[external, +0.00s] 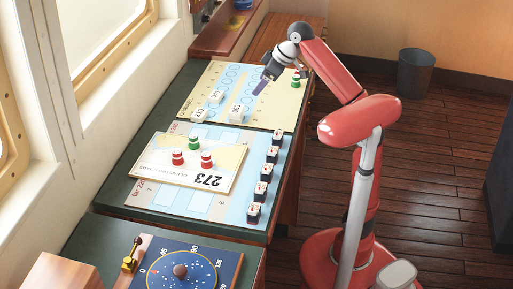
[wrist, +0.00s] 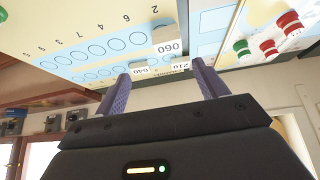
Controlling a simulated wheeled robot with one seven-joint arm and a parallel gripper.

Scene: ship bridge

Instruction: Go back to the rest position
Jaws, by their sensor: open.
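My gripper (external: 262,86) is at the end of my red arm, above the far yellow-edged board (external: 190,112) on the green-topped desk. In the wrist view my gripper (wrist: 160,84) shows two purple fingers standing apart with nothing between them. White number blocks (external: 235,112) stand on that board, left of and below my gripper in the external view. In the wrist view the block marked 060 (wrist: 167,47) appears beyond the fingertips. My arm's rest position is not marked in either view.
A blue dial panel (external: 190,268) is nearest. Windows line the left. A bin (external: 415,72) stands on the open wooden floor at right.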

